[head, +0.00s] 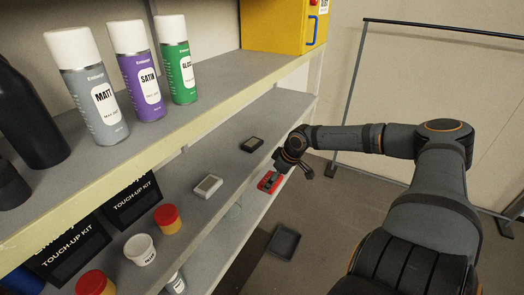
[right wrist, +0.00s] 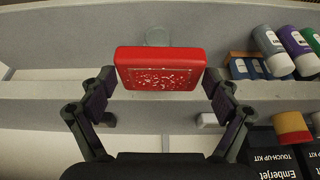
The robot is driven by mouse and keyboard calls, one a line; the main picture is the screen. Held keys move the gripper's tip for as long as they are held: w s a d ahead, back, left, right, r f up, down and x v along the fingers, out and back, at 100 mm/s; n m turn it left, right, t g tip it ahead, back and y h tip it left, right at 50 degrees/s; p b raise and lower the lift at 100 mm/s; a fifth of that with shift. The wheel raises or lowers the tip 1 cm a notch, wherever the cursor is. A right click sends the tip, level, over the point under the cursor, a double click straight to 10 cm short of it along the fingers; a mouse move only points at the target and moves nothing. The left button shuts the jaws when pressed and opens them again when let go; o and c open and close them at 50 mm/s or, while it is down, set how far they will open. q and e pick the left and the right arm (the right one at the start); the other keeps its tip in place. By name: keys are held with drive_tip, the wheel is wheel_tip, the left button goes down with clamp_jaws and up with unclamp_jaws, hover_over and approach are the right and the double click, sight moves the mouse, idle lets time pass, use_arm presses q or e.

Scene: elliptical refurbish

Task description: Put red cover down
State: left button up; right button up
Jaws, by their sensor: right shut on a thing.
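The red cover (head: 269,182) is at the front edge of the middle shelf in the head view, near the shelf's far end. In the right wrist view the red cover (right wrist: 160,54) is a rounded block with a white-speckled face. My right gripper (right wrist: 160,78) is shut on it, with one finger at each side. In the head view my right gripper (head: 277,177) partly hides the cover. I cannot tell whether the cover touches the shelf. My left gripper is not in view.
The middle shelf (head: 228,160) holds a dark block (head: 251,145), a white block (head: 207,187), a red-lidded yellow jar (head: 167,219) and a white tub (head: 140,250). Spray cans and a yellow box (head: 283,25) stand above. A dark tray (head: 283,243) sits lower down.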

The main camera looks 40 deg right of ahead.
drive_tip(key=s+a+f+b, duration=0.25)
drive_tip(key=a+f, duration=0.25)
drive_tip(key=f, duration=0.6)
drive_tip(key=s+a+f+b, duration=0.2)
drive_tip(key=a+f+b, duration=0.25)
drive_tip(key=f, duration=0.75)
drive_tip(key=a+f+m+b, duration=0.1)
drive_tip(key=a+f+b, duration=0.1)
drive_tip(key=a, duration=0.7)
drive_tip(key=w+a+f+m+h+b, duration=0.1)
drive_tip(key=a+f, duration=0.3)
drive_tip(key=a, duration=0.6)
drive_tip(key=shift+a+m+b, duration=0.15)
drive_tip(key=shift+m+b, duration=0.45)
drive_tip(key=shift+b, duration=0.3)
